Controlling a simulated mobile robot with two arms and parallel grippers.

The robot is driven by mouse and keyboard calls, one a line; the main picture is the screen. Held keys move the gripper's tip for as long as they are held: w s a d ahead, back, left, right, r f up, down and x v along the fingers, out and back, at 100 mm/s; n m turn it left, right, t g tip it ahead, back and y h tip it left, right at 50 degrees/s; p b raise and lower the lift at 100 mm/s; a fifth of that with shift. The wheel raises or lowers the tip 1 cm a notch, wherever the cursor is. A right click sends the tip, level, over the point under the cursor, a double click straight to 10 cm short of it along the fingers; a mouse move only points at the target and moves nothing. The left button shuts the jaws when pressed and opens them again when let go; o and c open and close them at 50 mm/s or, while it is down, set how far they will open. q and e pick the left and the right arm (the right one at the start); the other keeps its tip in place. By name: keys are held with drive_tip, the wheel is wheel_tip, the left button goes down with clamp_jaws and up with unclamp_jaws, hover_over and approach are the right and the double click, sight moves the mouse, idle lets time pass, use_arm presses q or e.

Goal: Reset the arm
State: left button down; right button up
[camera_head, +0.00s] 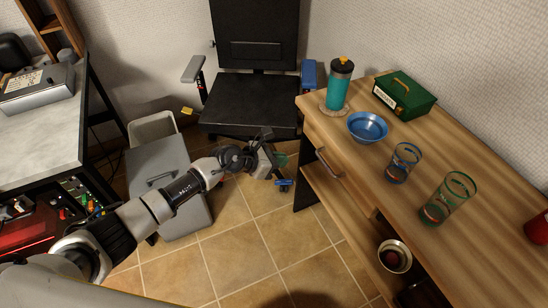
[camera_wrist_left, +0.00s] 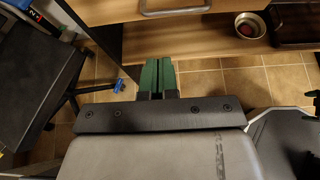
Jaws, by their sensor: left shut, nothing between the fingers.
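My left arm comes in from the lower left in the head view and reaches toward the wooden desk. My left gripper (camera_head: 281,160) is in front of the desk's left end, below the level of its top. In the left wrist view its green fingers (camera_wrist_left: 157,77) are close together, with nothing between them. The gripper is apart from the desk's drawer handle (camera_head: 327,162), which also shows at the top of the left wrist view (camera_wrist_left: 175,9).
The wooden desk (camera_head: 460,200) holds a teal tumbler (camera_head: 338,88), green box (camera_head: 404,93), blue bowl (camera_head: 367,126) and two glasses (camera_head: 403,163). A metal bowl (camera_head: 394,256) is on its lower shelf. Tiled floor is free below.

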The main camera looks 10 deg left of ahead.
use_arm(q)
drive_tip(key=s+a+f+n+t+y+p, duration=0.15)
drive_tip(key=s+a+f+n, duration=0.3)
drive_tip(key=f+n, duration=0.45)
drive_tip(key=s+a+f+n+y+p, duration=0.1)
drive_tip(key=s+a+f+n+y, duration=0.25)
drive_tip(key=s+f+n, duration=0.55)
drive_tip(key=s+a+f+n+t+y+p, duration=0.1)
drive_tip(key=s+a+f+n+y, duration=0.3)
drive_tip(key=n, duration=0.7)
drive_tip(key=s+a+f+n+g, duration=0.1)
drive_tip(key=s+f+n, duration=0.3)
drive_tip(key=s, duration=0.7)
drive_tip(key=s+a+f+n+g+y+p, duration=0.1)
drive_tip(key=s+f+n+g, duration=0.3)
drive_tip(key=s, duration=0.7)
drive_tip(key=s+a+f+n+g, duration=0.2)
drive_tip(key=s+f+n, duration=0.3)
drive_tip(key=s+n, duration=0.3)
drive_tip(key=s+g, duration=0.1)
drive_tip(key=s, duration=0.2)
drive_tip(key=shift+a+f+p, duration=0.3)
drive_tip(key=shift+a+f, duration=0.05)
drive_tip(key=shift+s, duration=0.1)
